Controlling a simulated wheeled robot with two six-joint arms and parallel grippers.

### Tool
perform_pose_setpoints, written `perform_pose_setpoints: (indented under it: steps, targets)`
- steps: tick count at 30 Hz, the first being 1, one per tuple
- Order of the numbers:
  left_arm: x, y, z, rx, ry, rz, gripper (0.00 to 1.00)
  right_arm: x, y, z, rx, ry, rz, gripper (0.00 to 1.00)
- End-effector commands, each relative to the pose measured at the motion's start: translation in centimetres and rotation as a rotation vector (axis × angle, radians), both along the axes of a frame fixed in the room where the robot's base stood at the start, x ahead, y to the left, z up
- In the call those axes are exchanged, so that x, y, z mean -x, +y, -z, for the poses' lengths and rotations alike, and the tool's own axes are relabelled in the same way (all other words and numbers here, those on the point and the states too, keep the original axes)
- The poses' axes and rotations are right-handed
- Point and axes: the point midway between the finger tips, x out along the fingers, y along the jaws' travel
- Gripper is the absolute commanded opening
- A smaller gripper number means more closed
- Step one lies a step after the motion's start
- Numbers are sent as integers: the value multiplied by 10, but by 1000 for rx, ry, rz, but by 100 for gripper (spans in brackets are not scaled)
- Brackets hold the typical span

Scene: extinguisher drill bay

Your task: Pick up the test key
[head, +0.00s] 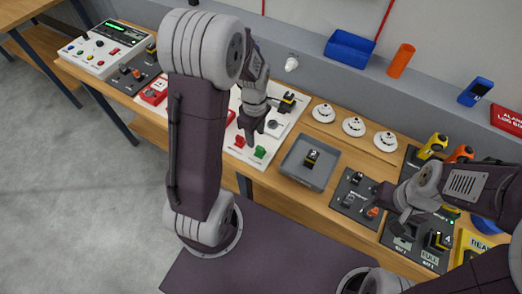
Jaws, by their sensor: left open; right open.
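I cannot tell for certain which small item is the test key. A small black item with yellow marking (311,157) sits in the grey tray (284,168) at the middle of the bench. A similar black and yellow item (287,102) is on the white panel (283,127), right of my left gripper. My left gripper (250,131) is open and points down over the white panel, near its red and green blocks. My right gripper (384,204) is open at the right, above or beside a dark panel (349,200). Whether either gripper touches anything is unclear.
Several white round detectors (353,127) stand behind the tray. A blue bin (349,48) and an orange tube (401,60) are along the back. A control box (103,48) stands far left. Yellow and orange tools (433,145) and a dark station panel (415,248) crowd the right.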

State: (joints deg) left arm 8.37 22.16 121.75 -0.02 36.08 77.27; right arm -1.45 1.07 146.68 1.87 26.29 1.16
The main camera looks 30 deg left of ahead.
Motion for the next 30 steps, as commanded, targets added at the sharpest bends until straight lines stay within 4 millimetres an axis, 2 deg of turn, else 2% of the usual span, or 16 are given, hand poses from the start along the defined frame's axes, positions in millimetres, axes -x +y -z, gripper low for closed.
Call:
perform_pose_setpoints:
  steps: [3, 11, 15, 18, 25, 26, 30]
  targets:
    - [1, -1, 19, 1, 4, 1, 44, 0, 0, -1, 0, 0, 0, 54]
    - [1, -3, 36, 1, 4, 2, 44, 0, 0, -3, 0, 0, 0, 54]
    - [1, -6, 63, 1, 6, 2, 44, 0, 0, -7, 0, 0, 0, 54]
    - [0, -6, 76, 1, 4, 1, 44, 0, 0, -6, 0, 0, 0, 54]
    - [-1, -6, 79, 0, -1, 2, 44, 0, 0, -6, 0, 0, 0, 54]
    - [-1, -6, 79, 0, -1, 2, 42, 0, 0, -6, 0, 0, 0, 54]
    - [-1, -6, 79, 0, 0, 2, 3, 0, 0, -6, 0, 0, 0, 54]
